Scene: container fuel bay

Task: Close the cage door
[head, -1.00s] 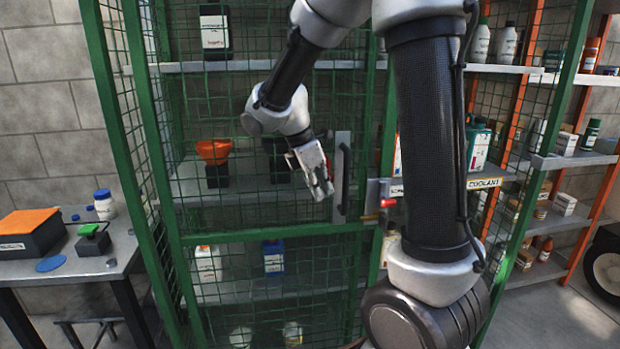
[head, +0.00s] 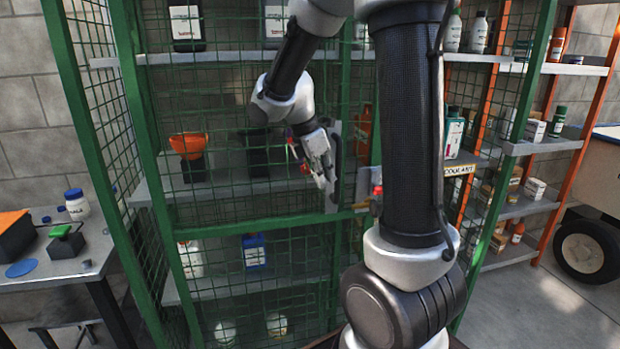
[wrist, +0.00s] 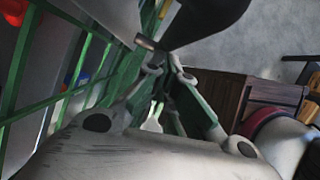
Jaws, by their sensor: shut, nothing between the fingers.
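The cage door (head: 230,228) is a green frame with wire mesh, in the middle left of the head view. Its grey handle plate with a dark bar (head: 335,155) is on the right side of the door. My gripper (head: 328,182) is shut and empty, pointing down just at the left edge of the plate; I cannot tell whether it touches. A red-knobbed latch (head: 377,190) lies right of the handle, partly hidden by my arm. Whether the door's free edge is flush with its post is hidden. In the wrist view my fingers (wrist: 160,112) are close beside green door bars (wrist: 85,75).
Behind the mesh, shelves hold an orange funnel (head: 188,145) and containers. A side table (head: 85,262) stands at the left. Open shelving (head: 545,142) and a wheeled machine (head: 590,245) are at the right. The floor (head: 540,310) at the lower right is clear.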

